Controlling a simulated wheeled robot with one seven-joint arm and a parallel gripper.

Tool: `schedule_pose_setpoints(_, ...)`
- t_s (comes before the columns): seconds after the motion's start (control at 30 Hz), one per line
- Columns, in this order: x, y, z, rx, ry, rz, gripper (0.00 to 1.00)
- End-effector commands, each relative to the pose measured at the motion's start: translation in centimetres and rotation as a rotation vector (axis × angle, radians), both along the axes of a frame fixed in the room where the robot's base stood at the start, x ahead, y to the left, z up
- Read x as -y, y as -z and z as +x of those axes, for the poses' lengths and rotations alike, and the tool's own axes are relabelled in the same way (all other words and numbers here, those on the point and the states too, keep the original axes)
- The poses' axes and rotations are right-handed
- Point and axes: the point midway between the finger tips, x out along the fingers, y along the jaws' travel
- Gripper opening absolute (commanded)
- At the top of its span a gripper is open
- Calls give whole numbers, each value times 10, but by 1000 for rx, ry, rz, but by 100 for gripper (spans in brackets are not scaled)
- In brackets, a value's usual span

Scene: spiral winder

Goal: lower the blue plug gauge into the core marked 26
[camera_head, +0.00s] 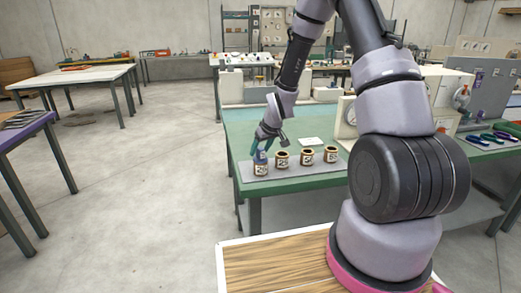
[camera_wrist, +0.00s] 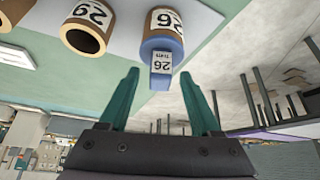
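The core marked 26 (camera_wrist: 166,20) is a brown tube with a white label, and it is the leftmost of the row in the head view (camera_head: 261,171). The blue plug gauge (camera_wrist: 162,60), with a white label reading 26, sits in its mouth. Its wider blue part meets the core's rim and its handle sticks out; how deep it reaches inside is hidden. My gripper (camera_wrist: 160,76) has its two green fingers spread apart and empty. The fingertips are at the handle's free end, one to each side, with gaps. In the head view my gripper (camera_head: 265,144) is just above this core.
The core marked 29 (camera_wrist: 84,38) stands beside it with an open mouth. Further cores (camera_head: 307,158) (camera_head: 331,155) stand to the right on the grey mat (camera_head: 290,176). The green table (camera_head: 237,121) has free room behind. A white card (camera_head: 311,141) lies behind the row.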

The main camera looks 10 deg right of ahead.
Motion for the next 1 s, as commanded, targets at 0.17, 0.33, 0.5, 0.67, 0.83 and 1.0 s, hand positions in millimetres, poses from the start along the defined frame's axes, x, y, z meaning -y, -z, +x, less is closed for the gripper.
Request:
schedule_pose_setpoints(0.17,0,-2,-1,0,0,0,64)
schedule_pose_setpoints(0.33,4,-19,-9,2,0,0,64)
schedule_pose_setpoints(0.5,10,-49,-25,5,1,-1,64)
schedule_pose_setpoints(0.67,15,-74,-39,3,1,-1,64)
schedule_pose_setpoints(0.83,18,-90,-47,2,0,0,64)
schedule_pose_setpoints(1.0,23,-110,-55,4,23,-7,64)
